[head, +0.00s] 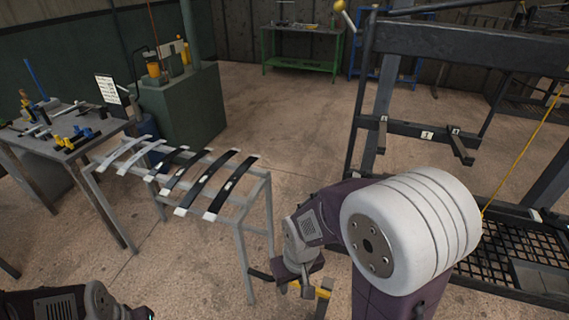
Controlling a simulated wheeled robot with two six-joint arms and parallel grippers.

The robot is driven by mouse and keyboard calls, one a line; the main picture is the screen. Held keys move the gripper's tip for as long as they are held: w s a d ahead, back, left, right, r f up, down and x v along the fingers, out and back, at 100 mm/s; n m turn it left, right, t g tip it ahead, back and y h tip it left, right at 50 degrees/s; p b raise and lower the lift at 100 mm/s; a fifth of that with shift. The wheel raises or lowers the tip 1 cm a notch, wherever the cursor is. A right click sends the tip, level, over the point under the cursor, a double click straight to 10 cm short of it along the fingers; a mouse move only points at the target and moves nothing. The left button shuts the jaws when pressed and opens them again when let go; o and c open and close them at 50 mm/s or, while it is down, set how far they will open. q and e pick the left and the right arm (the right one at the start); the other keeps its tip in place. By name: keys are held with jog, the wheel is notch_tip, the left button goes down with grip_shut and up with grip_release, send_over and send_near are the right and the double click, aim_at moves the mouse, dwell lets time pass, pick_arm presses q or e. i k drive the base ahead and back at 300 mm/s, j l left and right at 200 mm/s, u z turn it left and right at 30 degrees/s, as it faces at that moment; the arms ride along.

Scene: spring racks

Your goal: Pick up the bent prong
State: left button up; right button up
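I cannot make out the bent prong with certainty. My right gripper (290,284) hangs low in the lower middle, in front of the grey stand. A short dark bar (262,276) shows at its left side, and a yellow piece (323,293) shows just right of it. I cannot tell whether either is held or is part of the gripper. The dark rack at right carries two prongs, one on the left (382,132) and one on the right (460,148). Part of my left arm shows at the bottom left; its fingers are out of frame.
A grey stand (240,228) holds several curved leaf springs (185,172). A workbench (62,145) with tools is at left, beside a green cabinet (190,108). The dark rack (440,42) with a mesh base fills the right. Open floor lies in the middle.

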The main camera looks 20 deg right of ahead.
aim_at(452, 129)
jog(key=z, duration=2.15)
jog(key=u, duration=2.85)
jog(key=z, duration=2.85)
